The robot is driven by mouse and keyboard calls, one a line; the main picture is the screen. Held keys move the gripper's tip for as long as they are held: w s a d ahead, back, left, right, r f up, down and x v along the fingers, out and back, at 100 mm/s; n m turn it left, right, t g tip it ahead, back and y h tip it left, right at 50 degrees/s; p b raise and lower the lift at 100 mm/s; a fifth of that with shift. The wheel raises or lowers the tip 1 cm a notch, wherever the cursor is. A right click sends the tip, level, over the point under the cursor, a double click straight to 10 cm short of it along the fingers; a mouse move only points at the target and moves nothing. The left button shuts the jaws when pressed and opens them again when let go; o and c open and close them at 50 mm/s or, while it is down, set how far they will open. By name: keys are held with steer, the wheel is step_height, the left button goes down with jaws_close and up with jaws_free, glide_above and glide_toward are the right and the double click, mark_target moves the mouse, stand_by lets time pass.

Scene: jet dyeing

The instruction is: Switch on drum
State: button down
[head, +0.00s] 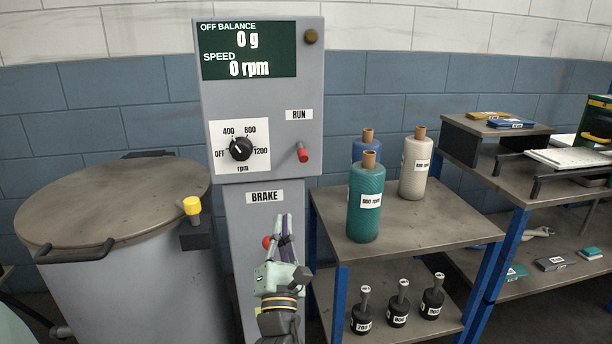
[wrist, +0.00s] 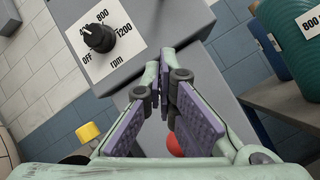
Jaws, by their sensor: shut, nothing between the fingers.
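A grey control column stands beside the drum (head: 110,210), whose lid is down. Its display (head: 248,50) reads off balance 0 g and speed 0 rpm. The rpm dial (head: 240,149) has a black knob whose white mark seems to point up-left, near 400; it also shows in the wrist view (wrist: 98,38). A red-tipped RUN switch (head: 303,153) sits right of the dial. The red BRAKE knob (head: 267,241) is below its label, partly behind my gripper (head: 284,218); a red ball also shows beyond the fingers in the wrist view (wrist: 174,146). My gripper is shut and empty, in front of the lower column.
A side table (head: 450,233) on the right holds yarn bobbins, with several black weights on its lower shelf. A workbench (head: 505,170) stands farther right. A yellow-capped part (head: 192,206) sits at the drum's right edge. A dull round lamp (head: 311,36) is beside the display.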

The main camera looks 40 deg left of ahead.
mark_target(302, 153)
steer(key=p+x, duration=0.2)
steer(key=x, duration=0.7)
steer(key=shift+w+a+r, duration=0.1)
steer(key=shift+a+r, duration=0.05)
steer(key=shift+r, duration=0.2)
steer(key=r+p, duration=0.1)
steer(key=w+d+r+p, duration=0.1)
steer(key=p, duration=0.1)
steer(key=shift+w+d+r, duration=0.15)
steer(key=shift+d+r, duration=0.1)
steer(key=shift+r, duration=0.1)
steer(key=shift+d+r, duration=0.2)
steer(key=shift+d, duration=0.05)
steer(key=shift+a+b, duration=0.1)
steer(key=shift+b, duration=0.2)
